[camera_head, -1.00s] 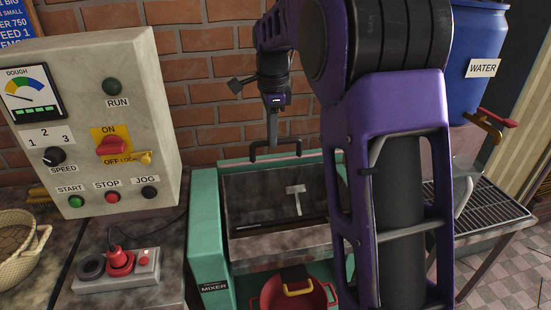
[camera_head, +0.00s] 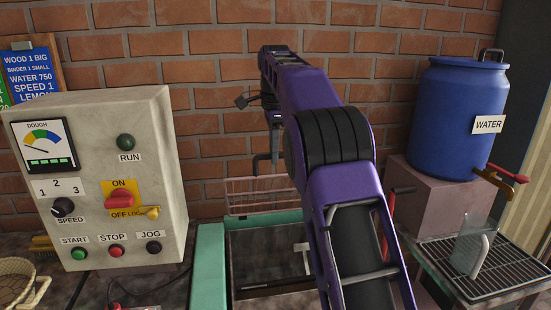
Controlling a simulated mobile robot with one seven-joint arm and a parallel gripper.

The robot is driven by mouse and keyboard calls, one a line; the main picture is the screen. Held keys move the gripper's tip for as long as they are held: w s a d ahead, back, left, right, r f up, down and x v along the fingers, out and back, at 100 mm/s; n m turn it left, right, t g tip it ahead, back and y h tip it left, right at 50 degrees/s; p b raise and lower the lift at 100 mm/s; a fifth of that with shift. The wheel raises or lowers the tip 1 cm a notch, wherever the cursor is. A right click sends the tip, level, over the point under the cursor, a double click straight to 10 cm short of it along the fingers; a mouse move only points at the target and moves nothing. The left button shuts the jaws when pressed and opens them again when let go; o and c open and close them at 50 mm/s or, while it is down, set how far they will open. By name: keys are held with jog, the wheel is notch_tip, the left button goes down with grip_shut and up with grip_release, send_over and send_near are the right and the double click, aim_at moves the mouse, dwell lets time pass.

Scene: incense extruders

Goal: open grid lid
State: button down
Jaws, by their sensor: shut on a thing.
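The grid lid (camera_head: 245,194) is a pinkish wire grid. It stands raised behind the open mixer trough (camera_head: 262,268), in front of the brick wall. My gripper (camera_head: 264,165) is at the lid's upper edge, shut on a dark part there that looks like the lid's handle. My purple arm hides the lid's right part and some of the gripper, so the exact grip is hard to see. The mixer's green body (camera_head: 209,262) shows at the left of the trough.
A control box (camera_head: 95,170) with switches and a dough gauge stands left of the mixer. A blue water barrel (camera_head: 455,115) with a tap sits on a block at right. A clear jug (camera_head: 470,250) stands on a rack (camera_head: 500,265) below the tap.

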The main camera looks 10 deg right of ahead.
jog(key=shift+w+f, duration=0.15)
jog(key=shift+w, duration=0.3)
jog(key=c, duration=1.2)
grip_release()
jog(key=o, duration=0.4)
jog(key=shift+w+f, duration=0.1)
jog(key=shift+w, duration=0.15)
jog(key=shift+s, duration=0.1)
jog(key=shift+s+r, duration=0.1)
jog(key=shift+r, duration=0.1)
